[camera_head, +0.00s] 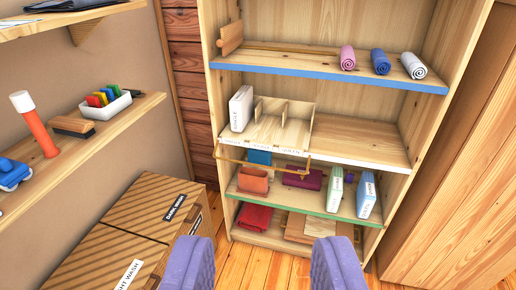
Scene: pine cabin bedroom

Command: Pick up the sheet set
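My gripper (265,264) shows as two purple padded fingers at the bottom of the view. They are wide apart with only floor and cabinet between them. No sheet set is clearly readable. A white upright pack (241,108) stands at the left end of a divided wooden tray (284,132) on the middle shelf. A green-and-white pack (335,190) and a blue-and-white pack (366,195) stand upright on the green-edged shelf below. I cannot tell which is the sheet set. My gripper is nearer than the cabinet and touches none of them.
Rolled towels (381,62) lie on the blue-edged shelf. A red folded cloth (254,217) lies at the bottom. Striped boxes (150,210) stand left. Wall shelves (85,140) jut in at left.

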